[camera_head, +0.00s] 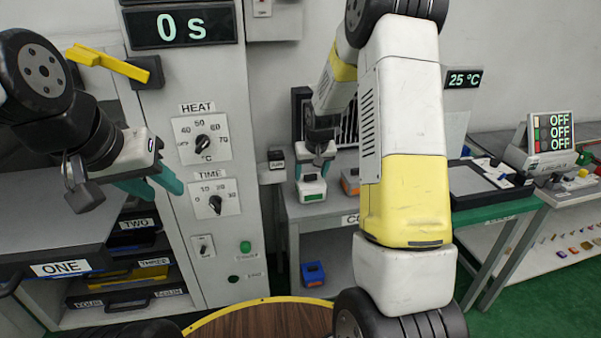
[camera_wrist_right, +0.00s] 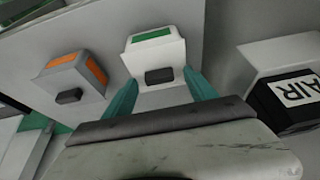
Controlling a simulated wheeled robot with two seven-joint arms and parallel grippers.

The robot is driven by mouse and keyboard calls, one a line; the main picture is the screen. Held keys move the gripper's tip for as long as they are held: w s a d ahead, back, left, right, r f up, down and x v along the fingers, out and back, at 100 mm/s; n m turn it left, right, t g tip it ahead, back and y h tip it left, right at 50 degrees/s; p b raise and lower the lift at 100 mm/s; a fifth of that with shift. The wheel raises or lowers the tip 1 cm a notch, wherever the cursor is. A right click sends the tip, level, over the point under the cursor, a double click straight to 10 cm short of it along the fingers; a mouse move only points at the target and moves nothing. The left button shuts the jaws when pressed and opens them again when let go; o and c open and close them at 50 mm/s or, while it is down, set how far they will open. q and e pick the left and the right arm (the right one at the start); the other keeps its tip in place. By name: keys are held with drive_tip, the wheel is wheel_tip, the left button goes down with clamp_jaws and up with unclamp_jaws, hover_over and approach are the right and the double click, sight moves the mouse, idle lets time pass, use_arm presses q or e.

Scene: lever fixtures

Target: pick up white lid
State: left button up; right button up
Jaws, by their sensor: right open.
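A white lid-like piece with a green label and a dark grip (camera_wrist_right: 155,55) is between and just beyond the teal fingers of my right gripper (camera_wrist_right: 161,92) in the right wrist view. In the head view this white piece (camera_head: 312,189) sits on the grey table, under my right gripper (camera_head: 317,163). My right gripper is open, with a finger on either side of the dark grip; I cannot tell whether they touch. My left gripper (camera_head: 153,187) is at the left, its teal fingers apart and empty, in front of the grey cabinet.
An orange-marked piece (camera_wrist_right: 75,75) stands left of the white one in the wrist view. A dark box labelled AIR (camera_wrist_right: 290,98) is on the right there. The cabinet (camera_head: 215,110) with HEAT and TIME dials borders the table. A blue box (camera_head: 313,273) lies below.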

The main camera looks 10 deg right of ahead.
drive_tip(key=shift+c, duration=0.3)
clamp_jaws()
